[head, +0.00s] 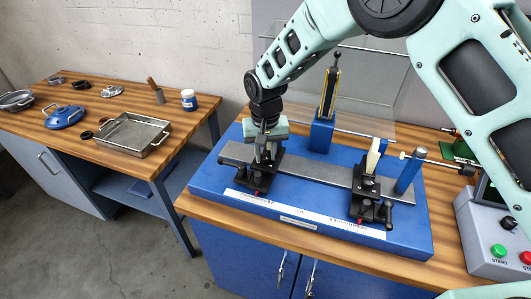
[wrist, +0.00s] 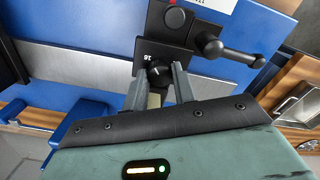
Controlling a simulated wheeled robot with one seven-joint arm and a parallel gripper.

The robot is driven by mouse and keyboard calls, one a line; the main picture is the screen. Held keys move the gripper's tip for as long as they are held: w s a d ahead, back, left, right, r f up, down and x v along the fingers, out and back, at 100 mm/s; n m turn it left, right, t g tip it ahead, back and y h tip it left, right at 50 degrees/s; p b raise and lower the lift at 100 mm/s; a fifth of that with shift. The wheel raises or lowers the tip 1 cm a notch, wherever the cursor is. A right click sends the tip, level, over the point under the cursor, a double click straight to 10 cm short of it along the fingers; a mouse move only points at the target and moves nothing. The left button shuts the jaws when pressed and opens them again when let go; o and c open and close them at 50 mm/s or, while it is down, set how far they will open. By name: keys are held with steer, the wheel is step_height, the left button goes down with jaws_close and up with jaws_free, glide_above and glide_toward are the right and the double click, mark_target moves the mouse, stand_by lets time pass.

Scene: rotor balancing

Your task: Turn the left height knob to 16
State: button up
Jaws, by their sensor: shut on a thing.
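The left support (head: 258,175) is a black block on the grey rail of the blue base. My gripper (head: 266,145) points down onto it from above and hides its top in the head view. In the wrist view my gripper (wrist: 159,84) is shut on the left height knob (wrist: 159,73), a round black knob with a light mark, one finger on each side. White digits on the black block (wrist: 170,20) beside the knob seem to read 16, turned in the picture. The pale piece of the support shows between the fingers.
The right support (head: 371,190) stands on the same rail, with a blue post (head: 411,170) beside it. A clear shield (head: 375,85) and a blue stand (head: 321,133) are behind. A control box (head: 492,235) is at right. The side table (head: 95,150) holds a metal tray (head: 133,136).

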mark_target(265, 156)
steer(key=shift+r, duration=0.1)
steer(key=o, duration=1)
step_height(265, 156, up, 17)
steer(key=b, duration=0.4)
steer(key=shift+r, duration=0.15)
